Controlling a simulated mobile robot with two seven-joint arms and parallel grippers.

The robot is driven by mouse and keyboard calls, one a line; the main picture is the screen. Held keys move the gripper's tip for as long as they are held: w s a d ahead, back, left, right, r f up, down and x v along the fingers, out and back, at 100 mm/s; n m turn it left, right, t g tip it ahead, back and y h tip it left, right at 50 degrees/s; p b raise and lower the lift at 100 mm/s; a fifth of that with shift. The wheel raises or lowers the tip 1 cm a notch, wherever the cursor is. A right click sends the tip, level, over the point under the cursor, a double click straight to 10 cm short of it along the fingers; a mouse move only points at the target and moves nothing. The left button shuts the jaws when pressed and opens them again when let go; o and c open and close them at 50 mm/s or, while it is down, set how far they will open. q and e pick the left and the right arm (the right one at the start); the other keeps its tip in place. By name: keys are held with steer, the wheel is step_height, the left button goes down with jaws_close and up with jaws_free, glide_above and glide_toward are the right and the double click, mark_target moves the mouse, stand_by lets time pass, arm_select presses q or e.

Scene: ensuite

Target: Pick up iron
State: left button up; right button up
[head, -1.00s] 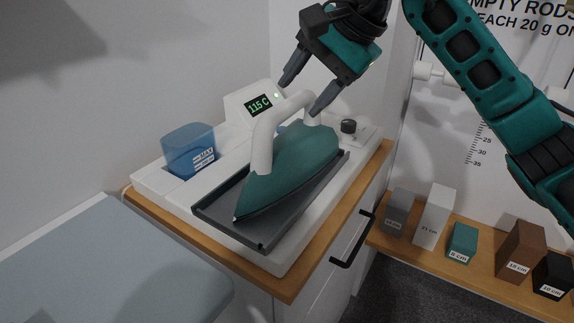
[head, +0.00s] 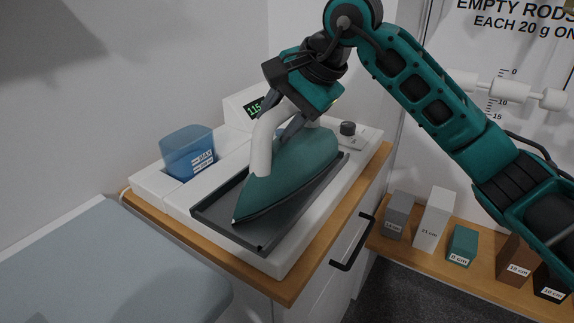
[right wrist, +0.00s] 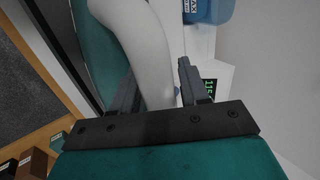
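The iron (head: 290,172) has a teal body and a white arched handle (head: 262,148). It rests on the dark tray (head: 225,215) of the white station, its tip toward the front left. My right gripper (head: 283,115) is at the upper part of the handle, coming from above. In the right wrist view the handle (right wrist: 146,45) passes between the two open fingers (right wrist: 155,78). The left finger there looks close to the handle, and a gap shows at the right finger. My left gripper is not in view.
A blue water tank (head: 188,152) stands on the station's left, and a temperature display (head: 254,107) is behind the handle, partly covered. A grey-blue board (head: 110,265) is at front left. Labelled blocks (head: 432,218) stand on a low wooden shelf at right. A black drawer handle (head: 352,245) sticks out.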

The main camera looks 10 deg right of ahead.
jaws_close()
stand_by(1.0)
steer(key=shift+r, duration=0.15)
